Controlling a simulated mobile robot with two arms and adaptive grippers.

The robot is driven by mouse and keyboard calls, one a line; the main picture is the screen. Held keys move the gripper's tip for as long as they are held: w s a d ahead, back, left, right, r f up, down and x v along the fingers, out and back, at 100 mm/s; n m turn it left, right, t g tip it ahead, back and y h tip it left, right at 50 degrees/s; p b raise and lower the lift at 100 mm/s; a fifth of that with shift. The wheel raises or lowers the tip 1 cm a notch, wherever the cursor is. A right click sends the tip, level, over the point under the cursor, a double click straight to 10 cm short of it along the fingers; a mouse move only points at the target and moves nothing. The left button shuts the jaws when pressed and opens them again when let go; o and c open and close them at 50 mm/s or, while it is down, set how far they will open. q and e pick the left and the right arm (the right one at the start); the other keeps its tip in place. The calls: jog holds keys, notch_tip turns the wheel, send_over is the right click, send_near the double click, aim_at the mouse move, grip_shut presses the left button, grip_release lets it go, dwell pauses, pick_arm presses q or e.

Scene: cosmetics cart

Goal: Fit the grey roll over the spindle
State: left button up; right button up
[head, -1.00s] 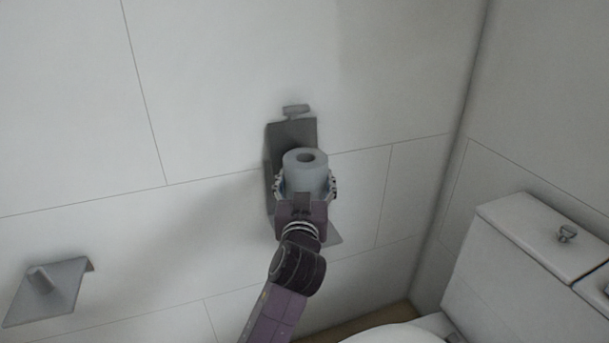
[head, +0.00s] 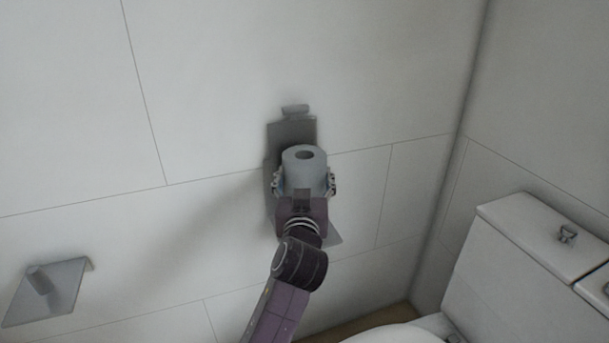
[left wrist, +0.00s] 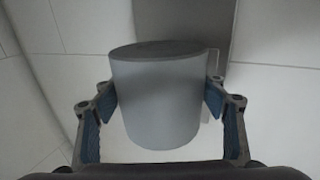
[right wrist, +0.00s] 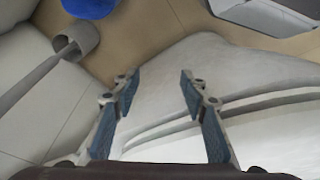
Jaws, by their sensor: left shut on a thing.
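The grey roll (head: 304,172) is upright, its round end with the dark core hole facing up. My left gripper (head: 304,184) is shut on it, one finger on each side. The left wrist view also shows the roll (left wrist: 158,100) between the fingers (left wrist: 160,95). Behind it is a grey wall holder (head: 292,130) with a small tab on top. The roll and gripper hide much of this holder, and I cannot make out a spindle there. My right gripper (right wrist: 158,90) is open and empty in its wrist view.
Another grey wall bracket with a short peg (head: 40,280) is at the lower left. A white toilet (head: 530,250) stands at the right. The right wrist view shows a brush holder (right wrist: 80,35) and a blue object (right wrist: 90,6). The wall around the roll is clear.

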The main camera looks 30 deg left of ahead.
pick_arm(q)
jog(key=shift+f+b, duration=0.75)
jog(key=shift+f, duration=0.25)
jog(key=shift+f+b, duration=0.9)
jog(key=shift+f, duration=0.65)
pick_arm(e)
jog(key=w+v, duration=0.1)
jog(key=v, duration=0.9)
pick_arm(q)
jog(key=shift+f+b, duration=0.9)
jog(key=shift+r, duration=0.15)
jog(key=shift+f, duration=0.45)
jog(key=shift+f+b, duration=0.45)
jog(key=shift+b, duration=0.1)
pick_arm(e)
jog(key=shift+w+a+r+t+y, duration=0.2)
jog(key=shift+w+a+t, duration=0.4)
jog(key=shift+w, duration=0.75)
jog(key=shift+w+a+r+t+y, duration=0.15)
jog(key=shift+w+a+r+t, duration=0.15)
jog(key=shift+w+t, duration=0.8)
jog(key=shift+w+a+r+t+y, duration=0.2)
jog(key=shift+w+a+t, duration=0.25)
jog(key=shift+w, duration=1.15)
jog(key=shift+w+d, duration=0.1)
